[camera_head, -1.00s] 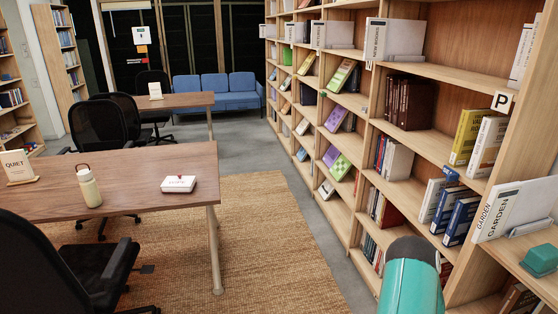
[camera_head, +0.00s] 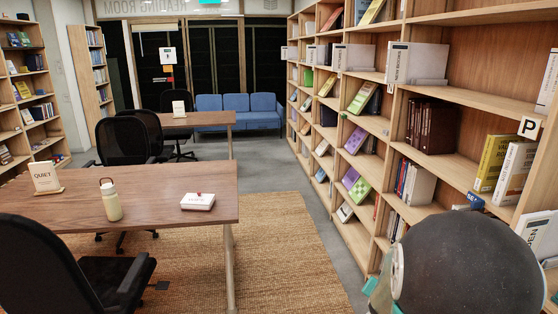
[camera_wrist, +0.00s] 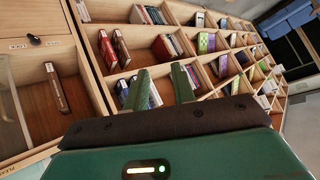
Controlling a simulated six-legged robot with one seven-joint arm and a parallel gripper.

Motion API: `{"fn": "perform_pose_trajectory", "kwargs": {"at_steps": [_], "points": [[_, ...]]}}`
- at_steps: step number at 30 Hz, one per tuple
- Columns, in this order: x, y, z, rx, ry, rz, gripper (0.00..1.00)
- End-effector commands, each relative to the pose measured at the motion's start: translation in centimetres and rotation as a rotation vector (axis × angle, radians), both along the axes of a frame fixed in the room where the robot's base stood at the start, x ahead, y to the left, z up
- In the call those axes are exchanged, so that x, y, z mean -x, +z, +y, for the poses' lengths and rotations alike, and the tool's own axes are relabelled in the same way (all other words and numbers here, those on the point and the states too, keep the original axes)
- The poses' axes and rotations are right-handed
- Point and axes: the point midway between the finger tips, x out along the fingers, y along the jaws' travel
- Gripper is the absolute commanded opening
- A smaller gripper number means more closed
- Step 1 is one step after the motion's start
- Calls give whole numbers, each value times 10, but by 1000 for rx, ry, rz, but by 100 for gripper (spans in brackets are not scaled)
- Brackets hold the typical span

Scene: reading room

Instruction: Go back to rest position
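My gripper (camera_wrist: 162,86) shows in the wrist view with two green fingers set apart. The space between the fingertips is empty, with shelves of books behind it. The wrist view is tilted. In the head view my arm (camera_head: 465,265) fills the lower right corner as a large dark rounded joint with teal parts, in front of the bookcase. The gripper's fingers cannot be seen in the head view.
A tall bookcase (camera_head: 470,95) runs along the right side, close to my arm. A wooden table (camera_head: 150,188) at left holds a bottle (camera_head: 111,201), a QUIET sign (camera_head: 45,177) and a white box (camera_head: 198,201). A black chair (camera_head: 40,265) stands in front. The woven rug (camera_head: 285,260) is clear.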

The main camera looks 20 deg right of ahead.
Motion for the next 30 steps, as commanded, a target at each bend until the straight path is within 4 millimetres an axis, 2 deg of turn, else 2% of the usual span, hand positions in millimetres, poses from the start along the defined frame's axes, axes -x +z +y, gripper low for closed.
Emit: {"fn": "perform_pose_trajectory", "kwargs": {"at_steps": [1,3,8,12,14,18,21,24,27,30], "points": [[-7,19,25,-17,66,4,26],[-12,38,57,-40,157,26,26],[-7,79,129,-69,365,91,26],[14,112,188,-65,542,160,26],[27,124,210,-55,617,194,26],[66,150,256,-18,778,278,26],[99,163,280,20,878,342,26],[127,172,295,56,950,397,26],[146,176,302,79,993,437,26],[154,177,305,89,1009,456,26]]}}
